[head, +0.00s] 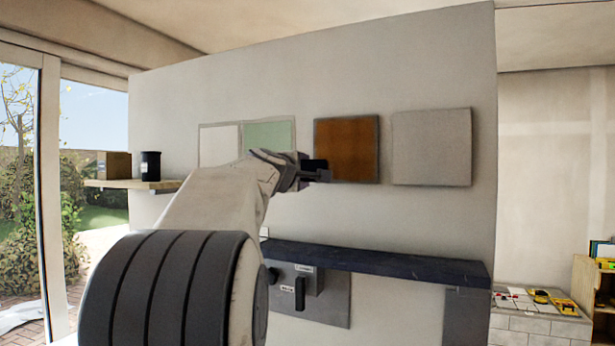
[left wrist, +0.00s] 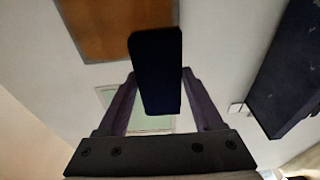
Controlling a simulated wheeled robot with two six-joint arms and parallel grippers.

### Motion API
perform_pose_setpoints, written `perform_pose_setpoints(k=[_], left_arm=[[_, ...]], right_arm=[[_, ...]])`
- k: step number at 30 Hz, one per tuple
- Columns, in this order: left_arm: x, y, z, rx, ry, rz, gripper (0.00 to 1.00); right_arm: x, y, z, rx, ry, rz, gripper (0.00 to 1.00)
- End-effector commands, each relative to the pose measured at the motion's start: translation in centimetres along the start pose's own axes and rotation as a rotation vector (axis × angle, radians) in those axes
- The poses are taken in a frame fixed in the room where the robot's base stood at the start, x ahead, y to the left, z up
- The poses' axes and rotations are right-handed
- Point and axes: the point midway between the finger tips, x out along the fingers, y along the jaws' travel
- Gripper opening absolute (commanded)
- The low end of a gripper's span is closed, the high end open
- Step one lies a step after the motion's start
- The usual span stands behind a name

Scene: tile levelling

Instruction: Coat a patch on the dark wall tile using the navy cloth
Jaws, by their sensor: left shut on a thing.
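The navy cloth (left wrist: 155,72) is a dark, block-like pad between the fingers of my left gripper (left wrist: 156,85). In the head view the left gripper (head: 312,176) is shut on the cloth (head: 315,164), just left of the brown tile's edge. The brown tile (head: 347,150) is the darkest of the wall tiles; a corner of it shows in the left wrist view (left wrist: 112,28). I cannot tell whether the cloth touches the wall. No coated patch can be made out on the brown tile. My right gripper is not in view.
A pale tile (head: 219,144), a green tile (head: 268,134) and a grey tile (head: 432,147) hang in the same row. A dark blue shelf (head: 380,261) juts out below. A small shelf (head: 133,185) at left holds a box (head: 114,165) and a black cup (head: 151,166).

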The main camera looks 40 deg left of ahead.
Motion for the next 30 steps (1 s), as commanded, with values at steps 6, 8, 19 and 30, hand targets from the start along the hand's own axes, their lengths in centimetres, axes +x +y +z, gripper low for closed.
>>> perform_pose_setpoints(k=[6,8,19,30], left_arm=[[-0.5,0.0,-0.1,0.000,0.000,0.000,0.23],[-0.5,0.0,-0.1,0.000,0.000,0.000,0.23],[-2.0,-0.1,-0.3,-0.001,0.000,0.002,0.23],[-3.5,0.0,-0.5,0.000,-0.001,0.000,0.23]], right_arm=[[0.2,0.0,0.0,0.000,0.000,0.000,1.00],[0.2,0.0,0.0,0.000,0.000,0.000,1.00],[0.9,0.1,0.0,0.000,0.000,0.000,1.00],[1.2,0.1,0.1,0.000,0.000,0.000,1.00]])
